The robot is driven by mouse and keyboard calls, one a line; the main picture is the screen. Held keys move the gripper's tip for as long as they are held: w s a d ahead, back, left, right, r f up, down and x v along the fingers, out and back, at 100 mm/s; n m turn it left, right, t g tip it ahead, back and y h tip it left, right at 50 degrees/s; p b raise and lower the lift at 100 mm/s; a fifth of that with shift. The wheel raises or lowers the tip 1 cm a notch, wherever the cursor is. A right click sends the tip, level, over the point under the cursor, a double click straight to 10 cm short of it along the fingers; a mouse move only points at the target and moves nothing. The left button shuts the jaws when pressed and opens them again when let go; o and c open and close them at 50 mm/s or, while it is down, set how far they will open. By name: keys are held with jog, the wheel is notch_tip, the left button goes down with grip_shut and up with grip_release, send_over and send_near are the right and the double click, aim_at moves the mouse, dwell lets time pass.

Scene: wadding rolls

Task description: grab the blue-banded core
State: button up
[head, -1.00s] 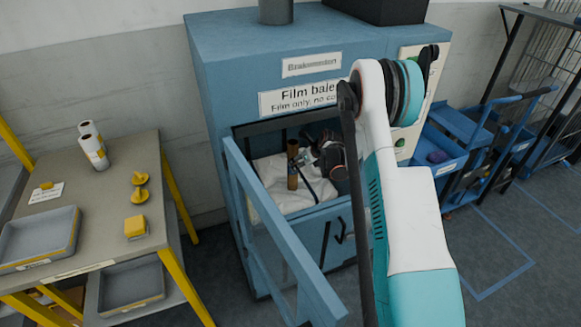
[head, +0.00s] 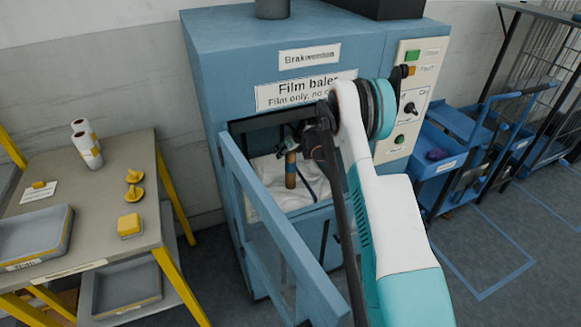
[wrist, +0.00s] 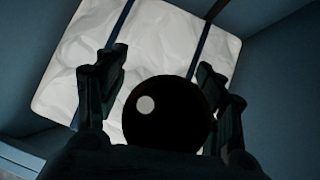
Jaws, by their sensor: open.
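The core (head: 290,178), a brown tube with a band that looks blue, stands upright in the open chamber of the film baler, on white film (head: 265,178). My gripper (head: 288,146) is at the core's upper end and partly hides it. In the wrist view, the round dark end of the core (wrist: 165,118) shows near the lower middle, with a small pale spot inside it. The open fingers of my gripper (wrist: 161,66) lie to either side of it. I cannot tell whether they touch it.
The blue baler (head: 225,70) surrounds the chamber, with its barred door (head: 265,235) swung open in front. Dark straps (wrist: 205,40) cross the film. A table (head: 85,215) with white rolls, trays and yellow items stands left. Blue carts (head: 440,165) stand right.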

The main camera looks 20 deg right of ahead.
grip_shut()
jog(key=shift+r, duration=0.1)
